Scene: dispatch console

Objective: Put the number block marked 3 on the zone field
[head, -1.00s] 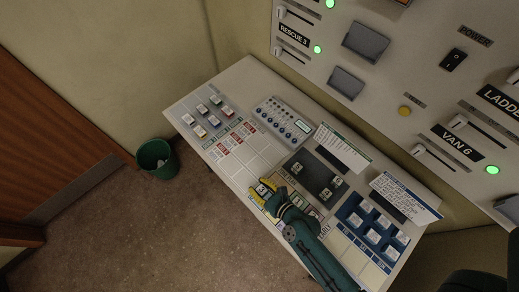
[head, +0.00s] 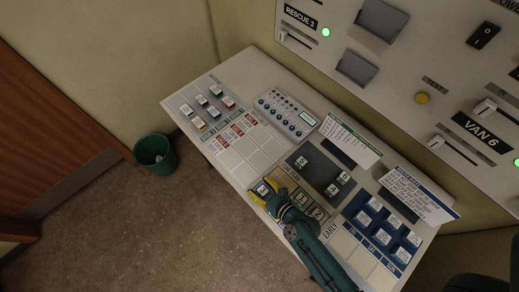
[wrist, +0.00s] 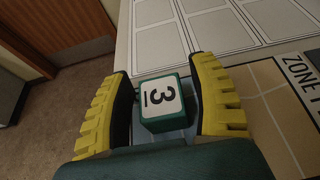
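The number block marked 3 (wrist: 162,100) is teal with a white top and a black 3. In the head view, my gripper (head: 262,192) and the block are at the front edge of the console desk. The zone field (wrist: 272,95), a tan grid with a ZONE label, lies just right of the fingers in the wrist view. The block's underside is hidden, so I cannot tell if it touches the desk.
A dark tray (head: 318,170) with several number blocks lies right of my gripper. A blue rack (head: 362,222) of white-topped blocks is farther right. Empty white fields (head: 250,150) lie behind the gripper. A keypad unit (head: 287,115) and sloping cards (head: 350,140) stand at the back.

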